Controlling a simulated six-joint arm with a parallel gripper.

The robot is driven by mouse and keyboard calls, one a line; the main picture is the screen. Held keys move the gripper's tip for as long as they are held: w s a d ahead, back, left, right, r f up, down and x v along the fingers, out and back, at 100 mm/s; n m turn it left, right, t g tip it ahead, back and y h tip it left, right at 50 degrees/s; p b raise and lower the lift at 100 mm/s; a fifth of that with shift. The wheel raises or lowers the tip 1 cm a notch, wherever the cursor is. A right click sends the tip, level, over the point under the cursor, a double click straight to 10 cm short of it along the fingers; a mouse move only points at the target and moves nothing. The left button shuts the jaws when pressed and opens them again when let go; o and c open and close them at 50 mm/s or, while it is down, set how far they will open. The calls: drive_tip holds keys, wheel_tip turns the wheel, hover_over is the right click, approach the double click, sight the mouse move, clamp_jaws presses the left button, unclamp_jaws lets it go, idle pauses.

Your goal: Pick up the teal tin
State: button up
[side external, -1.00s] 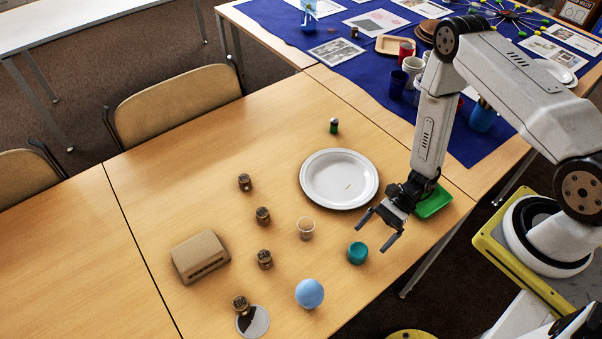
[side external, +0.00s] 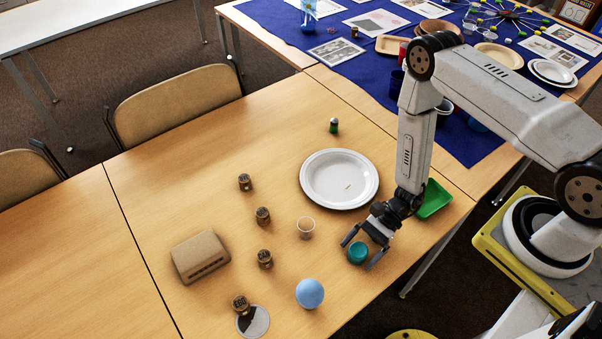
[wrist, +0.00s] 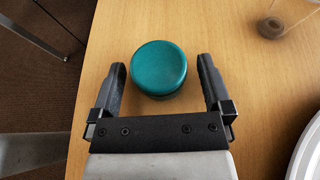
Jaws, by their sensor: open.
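The teal tin (side external: 357,253) is a small round tin standing on the wooden table near its front edge. In the wrist view the teal tin (wrist: 159,69) lies between the fingertips, toward their front, with a gap on each side. My gripper (side external: 361,252) is open and empty, its fingers reaching down on either side of the tin. It also shows in the wrist view (wrist: 161,75). I cannot tell exactly how high the fingertips are above the table.
A light blue ball (side external: 310,293) and a clear cup (side external: 306,228) stand left of the tin. A white plate (side external: 316,193) lies behind, and a green tray (side external: 434,201) sits right.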

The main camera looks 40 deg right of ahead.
drive_tip(key=c, duration=1.3)
drive_tip(key=shift+r, duration=0.1)
drive_tip(key=shift+r, duration=0.95)
drive_tip(key=shift+s+d+r, duration=0.75)
drive_tip(key=shift+s+r, duration=1.05)
drive_tip(key=shift+s, duration=0.4)
drive_tip(key=shift+s+d+r, duration=0.8)
drive_tip(key=shift+s+r, duration=1.05)
drive_tip(key=shift+s, duration=0.4)
drive_tip(key=shift+s+d+r, duration=0.75)
drive_tip(key=shift+s+r, duration=1.05)
drive_tip(key=shift+s, duration=0.4)
